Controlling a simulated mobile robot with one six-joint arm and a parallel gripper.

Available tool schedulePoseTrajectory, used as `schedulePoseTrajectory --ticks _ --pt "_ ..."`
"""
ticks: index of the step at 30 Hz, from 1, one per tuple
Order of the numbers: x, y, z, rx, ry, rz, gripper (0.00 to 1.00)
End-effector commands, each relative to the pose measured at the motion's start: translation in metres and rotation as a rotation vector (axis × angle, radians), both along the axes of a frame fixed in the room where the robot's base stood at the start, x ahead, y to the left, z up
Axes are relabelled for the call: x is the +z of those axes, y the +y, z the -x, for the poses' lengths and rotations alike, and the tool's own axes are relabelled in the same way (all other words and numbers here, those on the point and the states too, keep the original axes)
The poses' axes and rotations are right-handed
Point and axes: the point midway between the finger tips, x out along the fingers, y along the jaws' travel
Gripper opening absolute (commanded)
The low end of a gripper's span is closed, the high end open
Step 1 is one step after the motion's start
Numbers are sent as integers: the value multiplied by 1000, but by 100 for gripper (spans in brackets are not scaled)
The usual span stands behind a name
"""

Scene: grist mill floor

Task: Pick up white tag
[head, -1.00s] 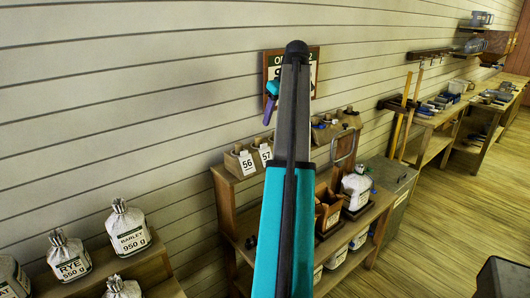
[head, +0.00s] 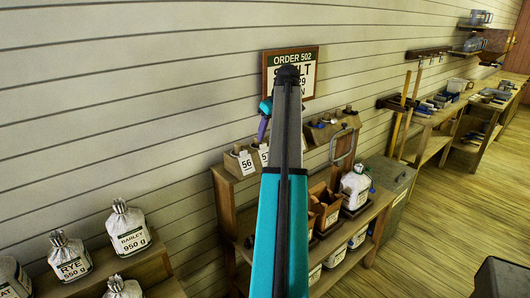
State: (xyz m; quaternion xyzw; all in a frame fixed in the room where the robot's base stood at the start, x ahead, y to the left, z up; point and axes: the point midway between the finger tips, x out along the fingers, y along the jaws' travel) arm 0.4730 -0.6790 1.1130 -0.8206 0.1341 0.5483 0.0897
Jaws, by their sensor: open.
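Two white tags hang on a wooden block rack on the upper shelf: one marked 56 (head: 246,162), and one at its right (head: 264,155), partly hidden by my arm. My gripper (head: 262,136), teal and purple, points down just above the right tag, against the wall. Only part of it shows left of my arm. It is open, with no tag seen in it. Whether it touches the tag cannot be told.
The wooden shelf unit (head: 226,205) holds brown bins and a white sack (head: 355,187). An order board (head: 310,88) hangs on the wall behind my arm. Labelled sacks, such as barley (head: 128,230), stand on steps at left.

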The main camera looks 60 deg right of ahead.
Motion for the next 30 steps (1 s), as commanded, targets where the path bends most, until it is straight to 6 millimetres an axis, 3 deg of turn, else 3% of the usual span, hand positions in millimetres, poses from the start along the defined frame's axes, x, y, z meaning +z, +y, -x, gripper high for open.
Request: schedulePoseTrajectory --ticks 7,18,30 --pt "-9 0 -4 1 0 0 47" --pt "-44 -4 -16 1 0 -1 47" --pt "-48 -5 -18 2 0 1 47"
